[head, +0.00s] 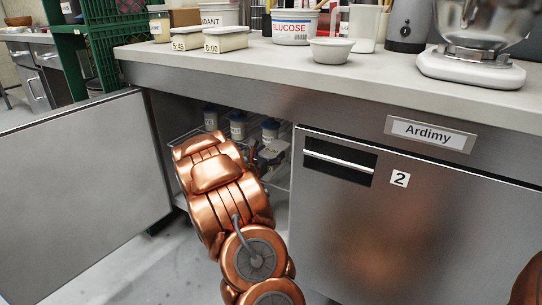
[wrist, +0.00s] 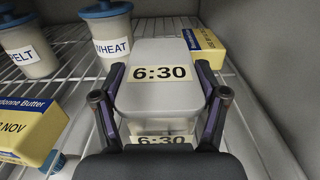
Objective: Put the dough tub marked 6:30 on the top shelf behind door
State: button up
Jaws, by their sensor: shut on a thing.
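The dough tub (wrist: 160,54) shows in the wrist view as a pale, lidded box with 6:30 labels on its lid and its near side. My gripper (wrist: 163,92) has a finger on each side of it and is shut on it. The tub is over a wire shelf (wrist: 75,92) inside the open cabinet; I cannot tell whether it touches the wires. In the head view my copper arm reaches into the cabinet and hides most of the tub and gripper. The open door (head: 78,170) stands at the left.
Blue-lidded jars, one marked WHEAT (wrist: 110,35) and another ending in PELT (wrist: 25,45), stand at the back left of the shelf. Yellow butter boxes lie at left (wrist: 28,128) and right (wrist: 207,46). The closed door marked 2 (head: 375,220) is right of the opening. The counter (head: 290,62) overhangs it.

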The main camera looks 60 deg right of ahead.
jog(key=shift+f, duration=0.1)
jog(key=o, duration=1.4)
